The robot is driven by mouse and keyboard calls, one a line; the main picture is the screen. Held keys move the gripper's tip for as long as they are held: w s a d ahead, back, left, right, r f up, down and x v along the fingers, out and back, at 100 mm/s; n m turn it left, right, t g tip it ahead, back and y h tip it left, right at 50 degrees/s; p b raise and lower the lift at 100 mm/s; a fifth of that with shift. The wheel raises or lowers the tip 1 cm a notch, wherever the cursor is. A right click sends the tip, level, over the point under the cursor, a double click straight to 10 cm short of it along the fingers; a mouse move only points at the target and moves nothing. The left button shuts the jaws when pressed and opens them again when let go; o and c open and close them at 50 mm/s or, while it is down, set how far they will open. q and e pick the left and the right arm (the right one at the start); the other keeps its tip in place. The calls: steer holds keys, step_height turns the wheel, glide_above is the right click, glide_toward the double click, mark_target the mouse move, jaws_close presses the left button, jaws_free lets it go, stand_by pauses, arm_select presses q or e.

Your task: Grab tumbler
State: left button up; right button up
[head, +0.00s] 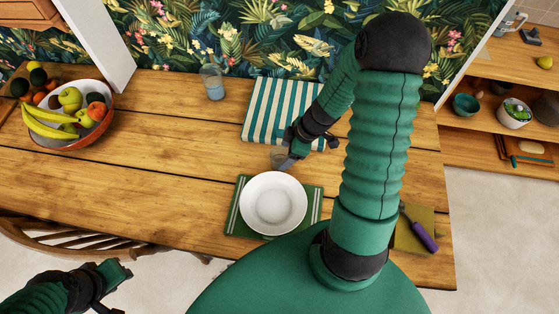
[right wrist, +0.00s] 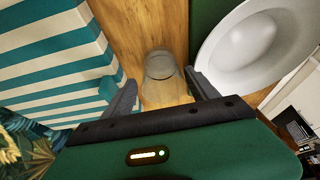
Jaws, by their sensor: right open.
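A clear glass tumbler (right wrist: 160,66) stands on the wooden table between the striped cloth and the white plate. In the head view this tumbler (head: 278,153) is partly hidden by my right gripper (head: 287,160). My right gripper is open, and in the right wrist view its two fingers (right wrist: 161,82) lie on either side of the tumbler, with gaps visible. A second, bluish glass (head: 212,83) stands near the back edge of the table, left of the cloth. My left gripper (head: 122,274) is at the lower left, away from the glasses; its opening is unclear.
The white plate (head: 273,203) on a green mat (head: 237,220) is close to my right gripper. The striped cloth (head: 265,108) lies behind. A fruit bowl (head: 84,138) is at left, and a purple-handled utensil (head: 422,233) at right. The table's left middle is clear.

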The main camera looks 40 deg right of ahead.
mark_target(276, 160)
steer(key=x, duration=0.3)
steer(key=a+x, duration=0.1)
steer(key=x, duration=0.1)
steer(key=shift+w, duration=0.4)
steer(key=shift+d+r, duration=0.1)
steer(key=c, duration=1.3)
